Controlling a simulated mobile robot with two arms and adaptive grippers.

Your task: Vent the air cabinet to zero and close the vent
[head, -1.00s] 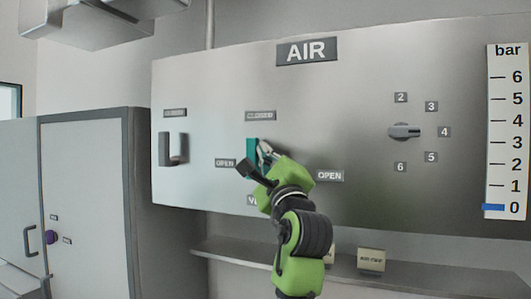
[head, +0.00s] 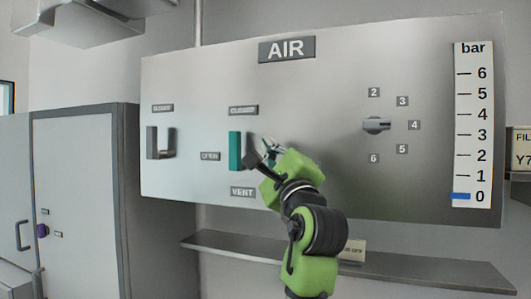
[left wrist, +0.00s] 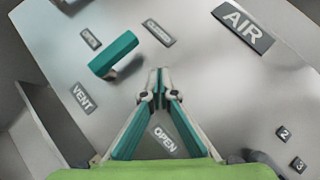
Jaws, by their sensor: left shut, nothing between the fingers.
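The teal vent handle (head: 235,151) stands upright on the AIR panel, between the CLOSED label (head: 243,110) above and the VENT label (head: 243,192) below. It also shows in the left wrist view (left wrist: 113,54), lined up toward CLOSED. The bar gauge (head: 473,125) has its blue marker (head: 461,196) at 0. My left gripper (head: 268,152) is shut and empty, just right of the handle and apart from it. In the left wrist view its fingertips (left wrist: 160,76) meet over bare panel. My right gripper is not in view.
A grey handle (head: 153,142) is at the panel's left, and a numbered selector knob (head: 377,125) at the right points to 4. A shelf (head: 220,243) runs below the panel. A grey cabinet (head: 75,190) stands at the left.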

